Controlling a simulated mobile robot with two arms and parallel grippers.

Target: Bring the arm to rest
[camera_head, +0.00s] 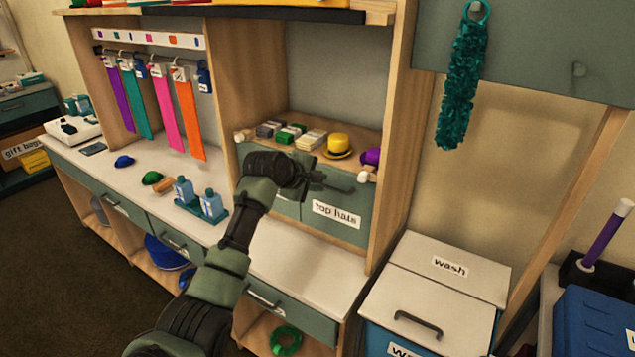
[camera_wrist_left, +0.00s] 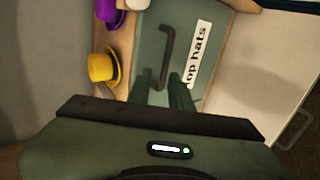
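My left arm reaches in from the bottom of the head view. Its gripper (camera_head: 318,181) is in front of the green "top hats" drawer (camera_head: 345,222), near the drawer's dark handle (camera_head: 338,184). In the left wrist view two green fingers (camera_wrist_left: 163,92) stand apart with a gap between them, and I see nothing held. The handle (camera_wrist_left: 167,50) lies just beyond the fingertips, its lower end by the gap. I cannot tell whether they touch. The drawer front looks closed. My right gripper is in neither view.
Above the drawer a shelf holds a yellow hat (camera_head: 338,145), a purple hat (camera_head: 371,157) and small stacks. Blue bottles (camera_head: 212,203) stand on the counter at left. A "wash" bin (camera_head: 440,290) is at right. The counter (camera_head: 300,265) below the drawer is clear.

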